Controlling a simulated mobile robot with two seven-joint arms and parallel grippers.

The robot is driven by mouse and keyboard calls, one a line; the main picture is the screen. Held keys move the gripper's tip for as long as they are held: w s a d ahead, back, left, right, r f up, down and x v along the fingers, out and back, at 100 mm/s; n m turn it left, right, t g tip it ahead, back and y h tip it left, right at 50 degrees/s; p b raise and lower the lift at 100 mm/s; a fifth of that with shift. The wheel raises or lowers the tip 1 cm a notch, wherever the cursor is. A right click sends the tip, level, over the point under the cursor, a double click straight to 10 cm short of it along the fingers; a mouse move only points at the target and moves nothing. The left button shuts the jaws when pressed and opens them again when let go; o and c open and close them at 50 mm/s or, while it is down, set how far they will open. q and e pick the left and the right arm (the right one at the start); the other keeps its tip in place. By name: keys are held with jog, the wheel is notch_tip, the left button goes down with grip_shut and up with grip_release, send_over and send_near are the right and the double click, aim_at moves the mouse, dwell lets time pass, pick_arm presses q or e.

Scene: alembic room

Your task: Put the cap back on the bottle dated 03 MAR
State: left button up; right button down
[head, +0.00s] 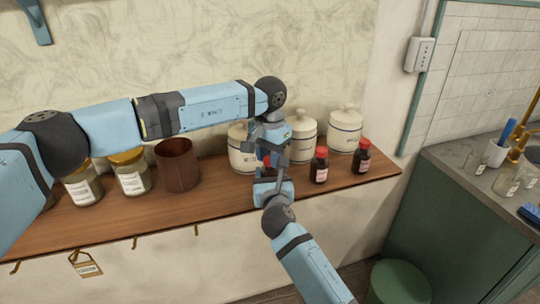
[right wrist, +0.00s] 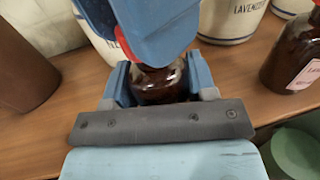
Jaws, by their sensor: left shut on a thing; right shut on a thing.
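A dark brown bottle (right wrist: 160,86) stands at the shelf, seen between the fingers of my right gripper (head: 272,186) in the right wrist view. My right gripper is shut around its body. My left gripper (head: 271,152) comes down from above and is shut on a red cap (head: 267,160) directly over the bottle. In the right wrist view the left gripper covers the bottle's top, and only slivers of red show. I cannot tell whether the cap is seated. The held bottle's label and date are hidden.
Two red-capped brown bottles (head: 319,166) (head: 362,157) stand to the right on the wooden shelf (head: 220,196). White lidded canisters (head: 345,131) stand behind. A brown cylinder (head: 178,166) and gold-lidded jars (head: 131,174) are at left. A green bin (head: 400,282) is below right.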

pick_arm(q)
jog(key=shift+m, duration=1.1)
jog(key=o, duration=0.9)
jog(key=shift+r, duration=0.1)
jog(key=shift+r, duration=2.15)
jog(key=shift+c, duration=0.4)
